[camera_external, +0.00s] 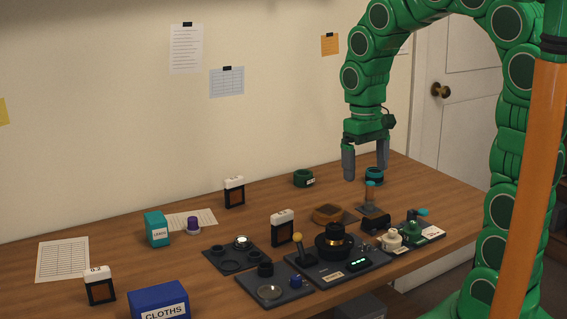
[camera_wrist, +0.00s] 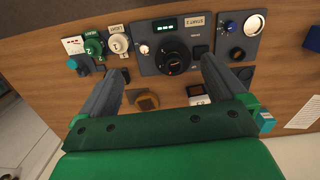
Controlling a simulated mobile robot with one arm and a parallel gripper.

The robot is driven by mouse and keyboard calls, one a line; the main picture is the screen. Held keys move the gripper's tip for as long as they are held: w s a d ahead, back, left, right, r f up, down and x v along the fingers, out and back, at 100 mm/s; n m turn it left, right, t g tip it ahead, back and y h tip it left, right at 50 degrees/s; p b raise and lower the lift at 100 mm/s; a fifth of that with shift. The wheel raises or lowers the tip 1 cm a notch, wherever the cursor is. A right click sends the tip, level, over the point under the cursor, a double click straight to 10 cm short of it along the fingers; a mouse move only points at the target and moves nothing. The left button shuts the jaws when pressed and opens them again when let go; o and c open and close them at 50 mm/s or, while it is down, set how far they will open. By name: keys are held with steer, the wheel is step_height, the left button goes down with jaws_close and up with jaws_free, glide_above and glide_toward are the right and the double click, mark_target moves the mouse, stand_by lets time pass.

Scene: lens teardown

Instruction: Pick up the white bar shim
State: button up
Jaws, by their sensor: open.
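What looks like the white bar shim is a small white round part with a raised top (camera_external: 390,239), on the right-hand dark tray near the table's front edge. In the wrist view it shows at the upper left (camera_wrist: 118,45), beside a green part (camera_wrist: 94,47). The green part also stands just right of it in the outside view (camera_external: 413,230). My gripper (camera_external: 366,172) is open and empty, pointing down above the back right of the table. In the wrist view my fingers (camera_wrist: 164,65) are spread, with the white part beyond the left finger.
A dark station with a black round lens part (camera_external: 334,241) stands left of the white part. A blue cloths box (camera_external: 159,302) is at front left.

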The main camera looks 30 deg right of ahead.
steer(key=w+a+f, duration=0.2)
steer(key=w+f, duration=0.1)
steer(key=w, duration=0.3)
steer(key=w+a+f, duration=0.2)
steer(key=w, duration=0.4)
steer(key=t, duration=0.1)
glide_above(282, 213)
steer(key=shift+n, duration=0.3)
steer(key=f, duration=0.6)
steer(key=shift+s+d+f, duration=0.15)
steer(key=shift+d+f, duration=0.05)
steer(key=shift+d, duration=0.1)
steer(key=shift+a+f, duration=0.15)
steer(key=shift+f, duration=1.85)
steer(key=shift+a+f, duration=0.1)
steer(key=shift+f, duration=1.9)
steer(key=c, duration=1.1)
